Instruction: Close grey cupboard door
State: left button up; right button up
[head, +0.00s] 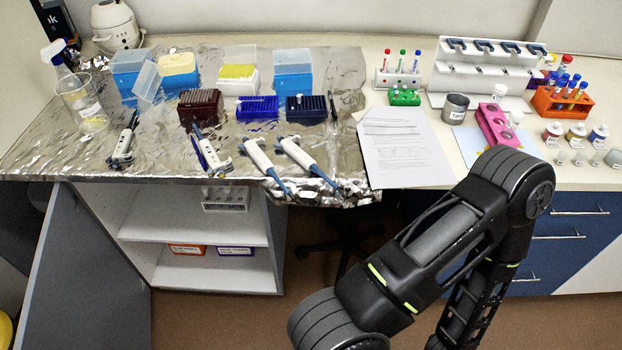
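The grey cupboard door (95,275) stands wide open at the lower left, swung out towards me from the left side of the cupboard. The white cupboard (205,230) under the bench is open, and its shelves show. A rack stands on its upper level, and small orange and purple boxes sit on a lower shelf. The door's lower end is cut off by the bottom edge of the view. Neither of my grippers is in view. Only links of one black arm of mine show at the lower right, well to the right of the door.
The bench top (440,155) above is crowded. Foil (150,185) covers its left part, with several pipettes, tip boxes and a glass beaker (82,103). Blue drawers (560,245) stand at the right. Brown floor (215,325) is clear in front of the cupboard.

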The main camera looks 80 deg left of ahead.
aim_at(82, 293)
jog(key=i, duration=0.4)
jog(key=u, duration=3.35)
jog(key=i+u, duration=0.1)
jog(key=i, duration=0.4)
